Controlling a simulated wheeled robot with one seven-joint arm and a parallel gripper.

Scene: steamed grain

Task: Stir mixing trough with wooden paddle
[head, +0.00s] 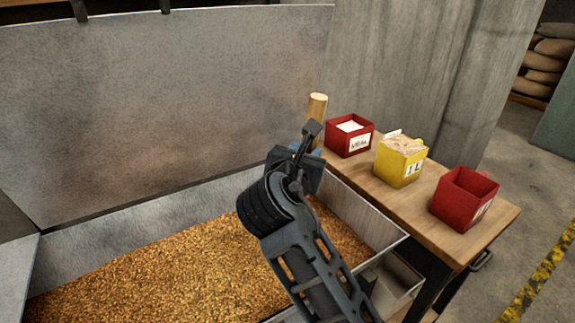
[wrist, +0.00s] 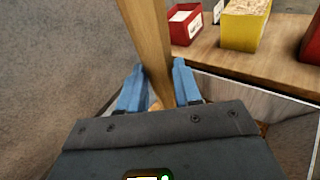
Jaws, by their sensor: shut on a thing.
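The mixing trough (head: 391,243) is a long metal bin filled with golden-brown grain (head: 170,270). My gripper (head: 313,140) is above the trough's right end, near the back wall. It is shut on the wooden paddle (head: 317,105), whose handle top shows just above the fingers in the head view. In the wrist view the paddle's shaft (wrist: 150,45) runs up between the two blue fingers (wrist: 156,90). The paddle's lower end is hidden behind my arm and gripper, so I cannot tell whether it touches the grain.
A wooden table (head: 445,230) stands right of the trough. It holds a red bin with white contents (head: 349,136), a yellow bin with pale contents (head: 401,162) and another red bin (head: 464,199). A raised metal panel (head: 170,100) rises behind the trough. A concrete pillar (head: 400,70) stands at the back.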

